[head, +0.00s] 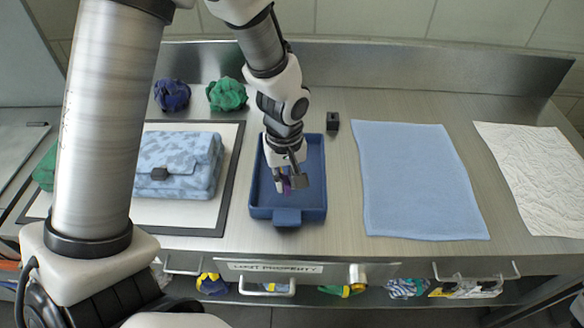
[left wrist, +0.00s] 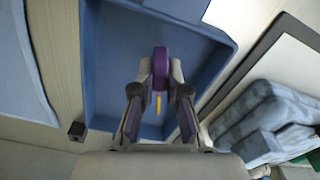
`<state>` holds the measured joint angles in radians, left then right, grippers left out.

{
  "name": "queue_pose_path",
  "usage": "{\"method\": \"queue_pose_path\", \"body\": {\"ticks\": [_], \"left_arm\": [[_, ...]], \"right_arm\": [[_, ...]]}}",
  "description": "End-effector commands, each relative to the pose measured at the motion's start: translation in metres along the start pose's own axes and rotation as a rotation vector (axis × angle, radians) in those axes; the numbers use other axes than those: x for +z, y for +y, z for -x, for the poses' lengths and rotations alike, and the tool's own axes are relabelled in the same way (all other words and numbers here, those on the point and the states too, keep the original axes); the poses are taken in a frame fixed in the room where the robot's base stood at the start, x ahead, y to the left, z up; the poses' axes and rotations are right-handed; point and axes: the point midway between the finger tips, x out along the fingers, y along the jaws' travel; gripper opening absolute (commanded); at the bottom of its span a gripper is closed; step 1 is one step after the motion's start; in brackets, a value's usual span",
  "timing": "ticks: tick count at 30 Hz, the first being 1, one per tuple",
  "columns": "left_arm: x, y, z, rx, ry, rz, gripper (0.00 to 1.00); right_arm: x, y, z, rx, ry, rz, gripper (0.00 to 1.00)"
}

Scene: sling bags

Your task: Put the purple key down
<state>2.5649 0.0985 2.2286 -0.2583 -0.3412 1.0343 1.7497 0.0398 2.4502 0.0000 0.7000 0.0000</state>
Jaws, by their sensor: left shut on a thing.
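My left gripper (head: 289,184) is shut on the purple key (left wrist: 160,62), over the blue tray (head: 259,211). The tray's floor and walls show around the key in that view. I cannot tell whether the key touches the tray floor. In the head view the key is mostly hidden by the fingers. My right gripper is not in view.
A blue patterned sling bag (head: 190,163) lies on a white, dark-edged mat to the left. A light blue cloth (head: 415,180) and a white crinkled sheet (head: 535,165) lie to the right. A small black block (head: 333,122) stands behind the tray. Dark blue (head: 172,95) and green (head: 227,94) bundles lie at the back.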

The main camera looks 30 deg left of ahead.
Motion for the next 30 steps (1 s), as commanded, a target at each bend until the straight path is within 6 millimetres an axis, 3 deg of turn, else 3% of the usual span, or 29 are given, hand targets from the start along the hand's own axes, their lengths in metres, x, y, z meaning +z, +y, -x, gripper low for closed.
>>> {"method": "queue_pose_path", "body": {"ticks": [3, 9, 15, 25, 27, 28, 30], "left_arm": [[-0.026, 0.014, 0.000, 0.001, -0.001, 0.003, 0.00], [-0.048, 0.026, -0.006, -0.002, -0.001, 0.002, 0.00], [-0.046, 0.025, -0.039, -0.001, 0.000, -0.001, 0.00], [-0.046, 0.025, -0.044, 0.000, 0.000, -0.001, 0.00], [-0.046, 0.025, -0.043, 0.000, 0.001, 0.000, 0.31], [-0.046, 0.025, -0.043, 0.000, 0.001, 0.000, 0.39], [-0.046, 0.025, -0.043, 0.000, 0.001, 0.000, 0.39]], "right_arm": [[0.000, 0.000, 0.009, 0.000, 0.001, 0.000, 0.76], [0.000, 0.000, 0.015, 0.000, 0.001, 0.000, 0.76], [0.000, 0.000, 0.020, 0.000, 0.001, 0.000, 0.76], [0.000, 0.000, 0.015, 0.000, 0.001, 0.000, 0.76], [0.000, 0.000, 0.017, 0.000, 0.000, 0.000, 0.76], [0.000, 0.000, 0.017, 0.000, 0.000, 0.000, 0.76], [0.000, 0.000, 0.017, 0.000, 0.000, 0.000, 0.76]]}}
